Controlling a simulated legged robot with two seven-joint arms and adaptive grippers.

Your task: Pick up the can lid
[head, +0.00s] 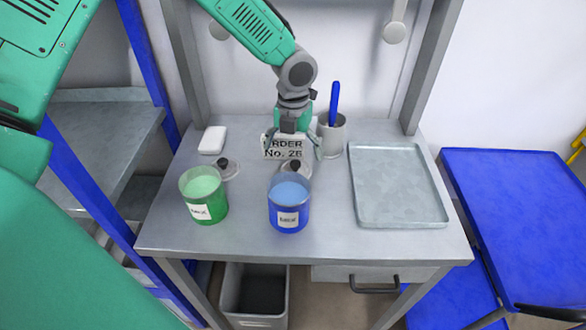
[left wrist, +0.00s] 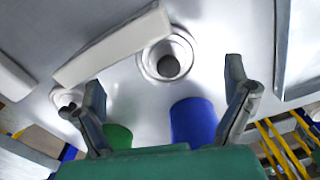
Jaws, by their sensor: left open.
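Two round grey can lids with dark knobs lie on the workbench. One lid (head: 229,171) is beside the green can (head: 203,196). The other lid (head: 302,171) is just behind the blue can (head: 289,205), which partly hides it; in the left wrist view this lid (left wrist: 184,50) is clear, lying ahead of and between the fingers. The first lid (left wrist: 64,97) shows there partly behind a finger. My left gripper (head: 292,150) is open and empty, above the lid behind the blue can and close to the order sign (head: 281,153). My right gripper is not in view.
A grey cup (head: 331,140) with a blue-handled tool stands right of the gripper. A metal tray (head: 398,187) lies at the right of the bench. A white block (head: 212,140) lies at the left back. The front edge of the bench is clear.

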